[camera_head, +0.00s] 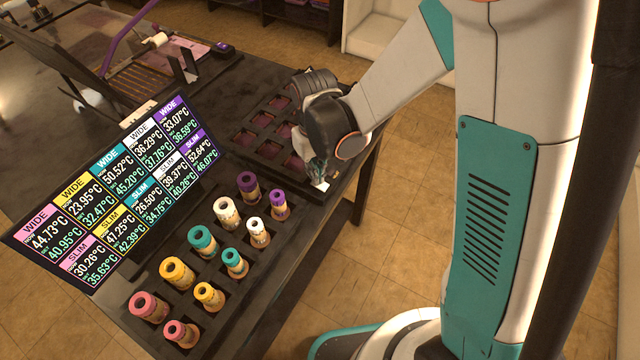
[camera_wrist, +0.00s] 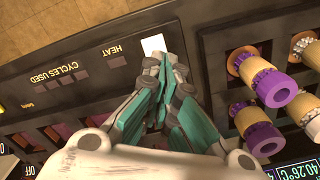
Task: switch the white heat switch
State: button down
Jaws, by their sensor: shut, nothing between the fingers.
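The white heat switch (camera_wrist: 153,43) is a small white square on the dark panel, beside the printed word HEAT. My gripper (camera_wrist: 162,62) is shut and empty, with its fingertips right at the near edge of the switch in the wrist view. I cannot tell whether they touch it. In the head view the switch (camera_head: 321,186) shows as a small white patch just below my gripper (camera_head: 318,172) at the table's right edge. The fingertips partly cover it there.
A rack of bulb-like cylinders (camera_head: 228,215) with coloured tops stands in front, with a temperature display (camera_head: 115,190) behind it. A tray with dark square recesses (camera_head: 268,148) lies beside my gripper. The CYCLES USED indicators (camera_wrist: 68,77) sit beside HEAT.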

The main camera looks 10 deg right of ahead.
jog(key=shift+f, duration=0.2)
notch_tip(320, 180, up, 7)
jog(key=p, duration=0.4)
dwell(0.7)
dwell(0.4)
